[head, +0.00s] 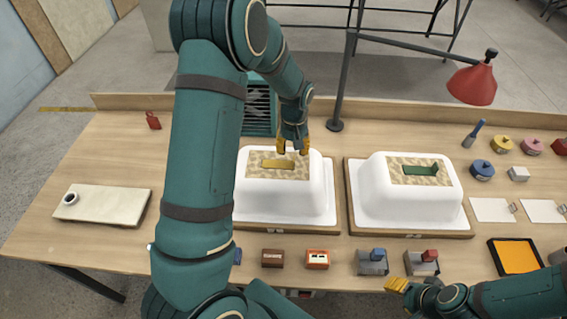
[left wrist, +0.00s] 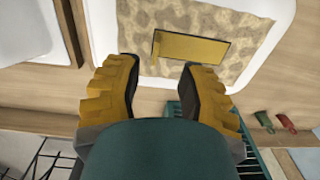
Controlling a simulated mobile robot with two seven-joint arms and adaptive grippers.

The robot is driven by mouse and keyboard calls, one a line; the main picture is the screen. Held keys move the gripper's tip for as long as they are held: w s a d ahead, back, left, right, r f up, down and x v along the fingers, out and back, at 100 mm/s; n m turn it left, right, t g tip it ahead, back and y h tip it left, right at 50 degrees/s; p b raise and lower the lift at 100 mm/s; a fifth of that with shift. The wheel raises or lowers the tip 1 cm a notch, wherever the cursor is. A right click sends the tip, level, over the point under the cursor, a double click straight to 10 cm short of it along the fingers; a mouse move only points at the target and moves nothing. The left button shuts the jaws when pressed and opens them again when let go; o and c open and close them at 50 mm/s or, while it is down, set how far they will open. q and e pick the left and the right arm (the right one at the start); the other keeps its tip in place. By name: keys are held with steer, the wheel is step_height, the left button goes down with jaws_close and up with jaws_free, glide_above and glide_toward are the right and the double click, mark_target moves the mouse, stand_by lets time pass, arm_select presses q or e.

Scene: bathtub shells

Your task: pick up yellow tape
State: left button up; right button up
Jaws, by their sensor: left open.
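A round yellow roll (head: 502,144), which looks like the yellow tape, lies at the right back of the table beside a pink roll (head: 531,145) and a blue roll (head: 482,169). My left gripper (head: 293,148) is open and empty, pointing down at the back edge of the left white tub shell (head: 285,208). That shell has a patterned top with a yellow rectangular slot (head: 278,165). In the left wrist view the slot (left wrist: 190,48) lies just beyond my open fingers (left wrist: 163,78). My right gripper (head: 398,285) is low at the front edge, far from the yellow roll; its opening is unclear.
A second tub shell (head: 410,202) with a green slot stands to the right. A red lamp (head: 473,84) overhangs the back right. Stamps and small blocks line the front. An orange pad (head: 518,257) lies at the right. A pale board (head: 98,205) lies left.

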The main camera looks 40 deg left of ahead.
mark_target(278, 161)
arm_select(q)
steer(key=shift+d+f, duration=0.15)
steer(key=shift+f, duration=1.1)
steer(key=shift+d+f, duration=0.1)
steer(key=shift+f, duration=1.15)
steer(key=shift+o, duration=0.3)
jaws_close()
